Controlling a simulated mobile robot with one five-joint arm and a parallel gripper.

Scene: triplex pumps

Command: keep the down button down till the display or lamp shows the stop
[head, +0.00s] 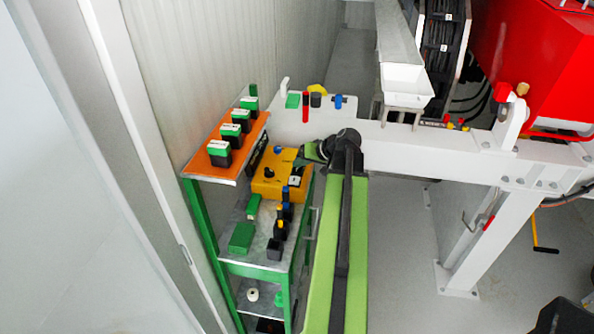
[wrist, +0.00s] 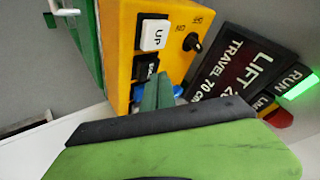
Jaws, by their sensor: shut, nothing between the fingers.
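The yellow control box (head: 266,189) stands on the green trolley and fills the middle of the wrist view (wrist: 120,60). It has a white UP button (wrist: 154,34) and, below it, a black button (wrist: 146,66) with partly hidden lettering, likely the down button. My gripper (wrist: 158,84) is shut and empty, its tips at the lower edge of the black button; I cannot tell whether they press it. In the head view my gripper (head: 301,162) is over the box's right side. The dark display (wrist: 240,70) reads LIFT and TRAVEL 70, partly cut off. The RUN lamp (wrist: 299,86) glows green.
A black rotary knob (wrist: 193,42) is beside the UP button. A red lamp (wrist: 279,117) sits below the limit label. The orange shelf (head: 222,172) with green-and-black items is left of the box. A white beam (head: 420,148) runs to the right.

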